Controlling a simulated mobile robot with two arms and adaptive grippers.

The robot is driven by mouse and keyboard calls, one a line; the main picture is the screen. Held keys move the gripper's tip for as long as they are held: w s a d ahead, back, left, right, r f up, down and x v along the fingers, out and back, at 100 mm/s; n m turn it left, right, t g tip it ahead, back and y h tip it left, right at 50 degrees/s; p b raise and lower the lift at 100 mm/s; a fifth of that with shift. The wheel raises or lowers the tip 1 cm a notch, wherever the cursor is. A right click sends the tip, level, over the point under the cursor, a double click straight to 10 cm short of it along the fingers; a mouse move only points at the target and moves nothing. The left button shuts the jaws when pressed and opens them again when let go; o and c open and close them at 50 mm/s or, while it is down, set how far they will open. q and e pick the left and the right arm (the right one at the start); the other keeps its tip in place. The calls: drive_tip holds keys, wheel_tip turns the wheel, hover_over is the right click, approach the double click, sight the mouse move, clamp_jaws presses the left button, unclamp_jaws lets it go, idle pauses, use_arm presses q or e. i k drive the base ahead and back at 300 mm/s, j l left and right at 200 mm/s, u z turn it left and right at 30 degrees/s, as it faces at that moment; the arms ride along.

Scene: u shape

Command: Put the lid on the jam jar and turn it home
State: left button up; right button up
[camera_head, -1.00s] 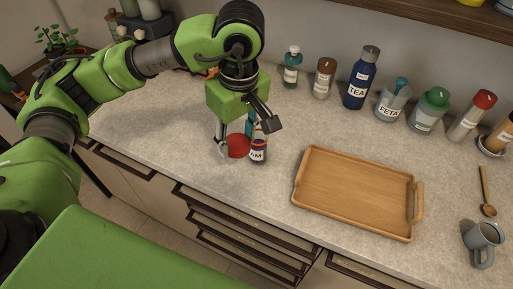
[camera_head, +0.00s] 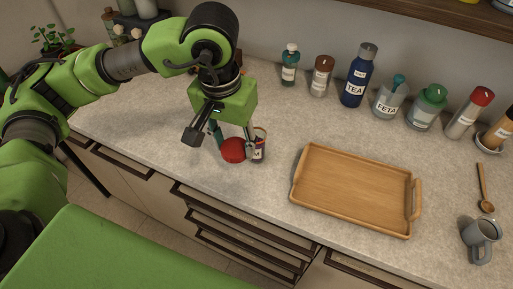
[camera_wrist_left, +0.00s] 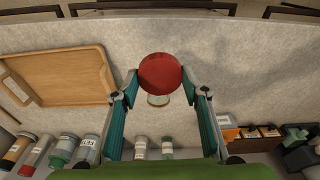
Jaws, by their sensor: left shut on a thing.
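The red lid (camera_head: 233,151) is held between the fingertips of my left gripper (camera_head: 234,148), above the counter. It also shows in the left wrist view (camera_wrist_left: 160,73), gripped at both sides. The jam jar (camera_head: 261,146) stands on the counter just right of the lid in the head view, partly hidden by a finger. In the left wrist view a small round glass rim (camera_wrist_left: 158,100) shows just below the lid, mostly covered by it. I cannot tell whether lid and jar touch. My right gripper is out of view.
A wooden tray (camera_head: 353,150) lies to the right on the counter. Several bottles and jars, among them a blue tea bottle (camera_head: 357,77), line the wall. A grey mug (camera_head: 481,240) and wooden spoon (camera_head: 484,190) are at far right.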

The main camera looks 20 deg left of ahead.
sight(259, 156)
drive_tip(key=k+j+z, duration=0.15)
drive_tip(key=j, duration=0.3)
drive_tip(key=j+z, duration=0.15)
drive_tip(key=j, duration=0.25)
drive_tip(key=k+j+z, duration=0.15)
drive_tip(key=j, duration=0.25)
drive_tip(key=k+j+z, duration=0.15)
drive_tip(key=j, duration=0.25)
drive_tip(key=k+j+z, duration=0.15)
drive_tip(key=j, duration=0.25)
drive_tip(key=k, duration=0.1)
